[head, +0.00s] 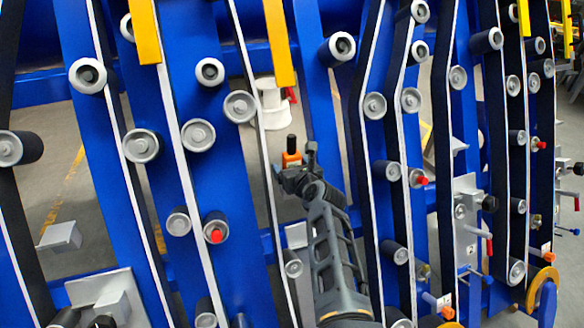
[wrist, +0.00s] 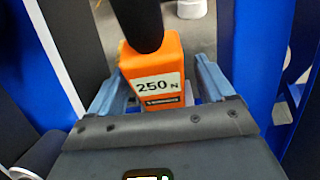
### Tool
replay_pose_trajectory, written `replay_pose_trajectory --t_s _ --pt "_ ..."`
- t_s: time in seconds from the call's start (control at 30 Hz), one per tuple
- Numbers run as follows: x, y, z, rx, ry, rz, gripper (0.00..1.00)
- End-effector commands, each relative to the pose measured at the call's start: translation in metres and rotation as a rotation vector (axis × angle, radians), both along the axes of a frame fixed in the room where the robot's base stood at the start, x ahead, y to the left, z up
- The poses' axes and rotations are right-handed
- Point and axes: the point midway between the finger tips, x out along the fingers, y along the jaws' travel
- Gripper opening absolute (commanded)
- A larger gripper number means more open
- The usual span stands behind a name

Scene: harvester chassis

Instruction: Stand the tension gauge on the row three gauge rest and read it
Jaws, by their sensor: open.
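The tension gauge is an orange block with a black knob on top, seen in the head view (head: 291,159). In the wrist view the gauge (wrist: 156,92) shows a white label reading "250 N". My gripper (head: 293,173) is open at the gauge, and in the wrist view its fingers (wrist: 158,80) stand one on each side of the orange body. The gauge looks roughly upright. What bears it from below is hidden by my gripper. I cannot tell which of the grey brackets is the row three gauge rest; a pale plate (head: 296,235) shows left of my arm.
Blue uprights (head: 224,150) with grey rollers (head: 198,135) and dark belts stand close on both sides of my arm. A grey bracket (head: 60,237) sticks out at left. A grey plate with levers (head: 467,235) is at right. A white cylinder (head: 271,103) stands behind.

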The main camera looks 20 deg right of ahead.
Motion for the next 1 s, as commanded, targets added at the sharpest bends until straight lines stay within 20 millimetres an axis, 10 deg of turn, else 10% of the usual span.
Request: replay_pose_trajectory --t_s 0.37,1.0 --pt "-0.005 0.001 0.0 -0.001 0.002 0.003 0.83" --pt "-0.071 0.001 0.02 -0.003 0.001 0.002 0.83"
